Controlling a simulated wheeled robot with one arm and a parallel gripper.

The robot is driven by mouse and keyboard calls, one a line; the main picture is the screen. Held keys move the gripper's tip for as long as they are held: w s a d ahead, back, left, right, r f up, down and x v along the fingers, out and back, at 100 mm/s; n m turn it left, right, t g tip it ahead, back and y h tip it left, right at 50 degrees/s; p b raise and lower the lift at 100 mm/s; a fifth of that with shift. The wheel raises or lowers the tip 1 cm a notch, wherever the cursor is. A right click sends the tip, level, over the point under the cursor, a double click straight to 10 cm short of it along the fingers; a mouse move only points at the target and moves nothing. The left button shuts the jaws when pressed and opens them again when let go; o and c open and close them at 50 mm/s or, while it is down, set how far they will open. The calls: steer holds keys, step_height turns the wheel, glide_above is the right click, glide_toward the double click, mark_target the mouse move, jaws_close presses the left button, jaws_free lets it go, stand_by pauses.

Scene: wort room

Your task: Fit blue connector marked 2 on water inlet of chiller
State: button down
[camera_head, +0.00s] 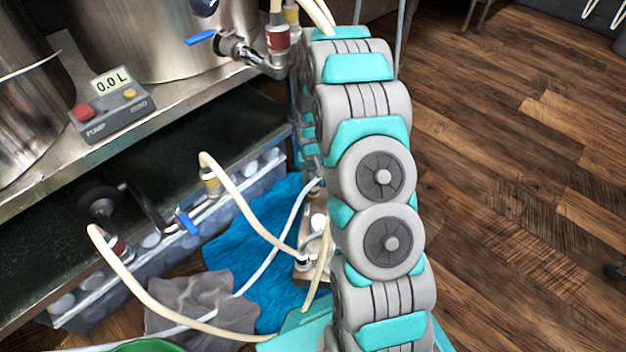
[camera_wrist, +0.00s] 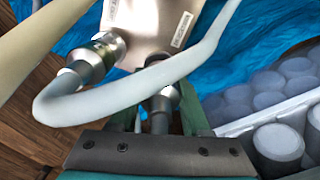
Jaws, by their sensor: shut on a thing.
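The chiller (camera_wrist: 150,25), a pale metal plate block with small labels, lies on blue cloth; part of it also shows in the head view (camera_head: 302,268). In the wrist view my gripper (camera_wrist: 160,112) is shut on a grey connector (camera_wrist: 163,98) on a dark stem, close against the chiller's near end. I cannot tell whether it is seated on the port. No blue colour or mark 2 shows on it. A pale hose (camera_wrist: 130,90) crosses in front and partly hides it, then curves left to a silver fitting (camera_wrist: 103,52) on the chiller. My arm hides my gripper in the head view.
A pump box (camera_head: 112,105) reads 0.0 L. Open wooden floor (camera_head: 510,200) is on the right.

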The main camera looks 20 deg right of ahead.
mark_target(313, 171)
steer(key=shift+f, duration=0.65)
steer(key=shift+c, duration=1.4)
jaws_free()
step_height(313, 171, up, 8)
steer(key=shift+f+p, duration=0.1)
steer(key=shift+p, duration=0.35)
steer(key=shift+s, duration=0.15)
